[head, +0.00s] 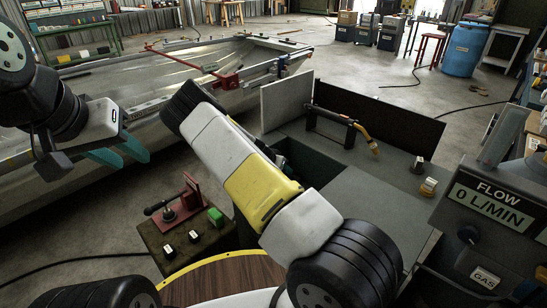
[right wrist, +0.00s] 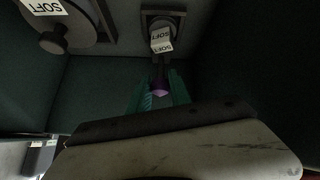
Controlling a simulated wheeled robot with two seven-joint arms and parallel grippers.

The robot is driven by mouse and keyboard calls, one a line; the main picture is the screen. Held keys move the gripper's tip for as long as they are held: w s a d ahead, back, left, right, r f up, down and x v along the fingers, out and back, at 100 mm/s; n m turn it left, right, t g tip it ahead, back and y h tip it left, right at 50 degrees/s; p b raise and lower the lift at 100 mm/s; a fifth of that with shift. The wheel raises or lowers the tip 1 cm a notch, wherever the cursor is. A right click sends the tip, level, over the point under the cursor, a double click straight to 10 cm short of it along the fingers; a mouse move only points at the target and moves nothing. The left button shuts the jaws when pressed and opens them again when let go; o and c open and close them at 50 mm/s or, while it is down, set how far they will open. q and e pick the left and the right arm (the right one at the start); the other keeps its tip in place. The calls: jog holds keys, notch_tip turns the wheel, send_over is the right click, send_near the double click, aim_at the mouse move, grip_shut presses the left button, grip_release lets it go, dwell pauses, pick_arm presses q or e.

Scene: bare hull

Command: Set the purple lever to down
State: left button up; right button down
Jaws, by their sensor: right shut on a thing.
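The purple lever (right wrist: 161,86) shows in the right wrist view, at the end of a dark stem below a mount with labels reading SOFT (right wrist: 161,44). My right gripper (right wrist: 158,96) has its teal fingers shut on the purple tip. In the head view the lever and my right fingertips are hidden behind my right arm, which reaches into a dark recess of the grey cabinet (head: 375,205). My left gripper (head: 121,155) is at the left of the head view, with its teal fingers apart and nothing between them.
A round part with a knob (right wrist: 55,38) and a SOFT label is at the recess's upper left. Dark walls enclose my right gripper. A FLOW panel (head: 490,202) stands right; a small switch box (head: 185,245) sits lower left.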

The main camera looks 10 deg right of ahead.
jog(key=shift+a+f, duration=0.15)
jog(key=c, duration=1.5)
grip_release()
jog(key=shift+o, duration=0.2)
jog(key=v, duration=0.7)
jog(key=shift+a+r, duration=0.2)
jog(key=shift+r, duration=0.1)
jog(key=shift+s, duration=0.2)
